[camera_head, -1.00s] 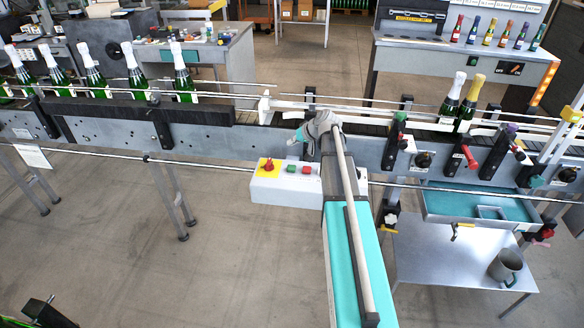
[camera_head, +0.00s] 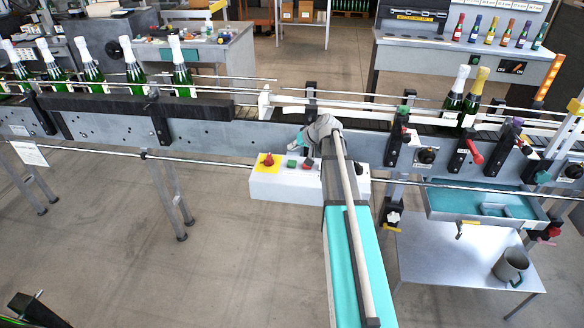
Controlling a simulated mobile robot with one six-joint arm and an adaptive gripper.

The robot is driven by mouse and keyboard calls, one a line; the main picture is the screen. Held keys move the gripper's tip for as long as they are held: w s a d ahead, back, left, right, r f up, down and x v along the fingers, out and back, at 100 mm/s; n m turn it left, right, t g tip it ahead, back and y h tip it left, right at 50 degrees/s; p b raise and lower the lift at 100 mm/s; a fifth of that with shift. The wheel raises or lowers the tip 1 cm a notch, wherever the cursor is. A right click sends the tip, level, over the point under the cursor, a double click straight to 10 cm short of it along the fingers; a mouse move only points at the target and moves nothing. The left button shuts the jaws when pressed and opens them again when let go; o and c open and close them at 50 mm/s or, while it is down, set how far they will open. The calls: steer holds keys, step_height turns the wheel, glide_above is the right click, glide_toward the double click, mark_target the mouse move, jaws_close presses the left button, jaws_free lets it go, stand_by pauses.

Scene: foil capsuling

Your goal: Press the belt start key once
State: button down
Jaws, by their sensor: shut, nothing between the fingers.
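A white control box (camera_head: 283,188) hangs at the front of the conveyor. On its top are a red mushroom knob on a yellow plate (camera_head: 268,160), a green key (camera_head: 291,164) and a red key (camera_head: 308,164) on the right. No key label is readable. My arm reaches up over the right part of the box. My gripper (camera_head: 298,146) is shut and empty, small in view, just above and behind the green and red keys. Its fingertips are hard to make out, and I cannot tell whether they touch anything.
Several foil-topped bottles (camera_head: 88,66) stand on the conveyor (camera_head: 215,133) at left. Two more bottles (camera_head: 455,95) stand at right. A rail (camera_head: 215,162) runs along the front. A teal tray (camera_head: 470,203) and a side table with a mug (camera_head: 510,267) are at right. Open floor lies left.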

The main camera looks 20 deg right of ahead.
mark_target(293, 163)
steer(key=shift+f+b, duration=1.85)
steer(key=shift+f, duration=0.3)
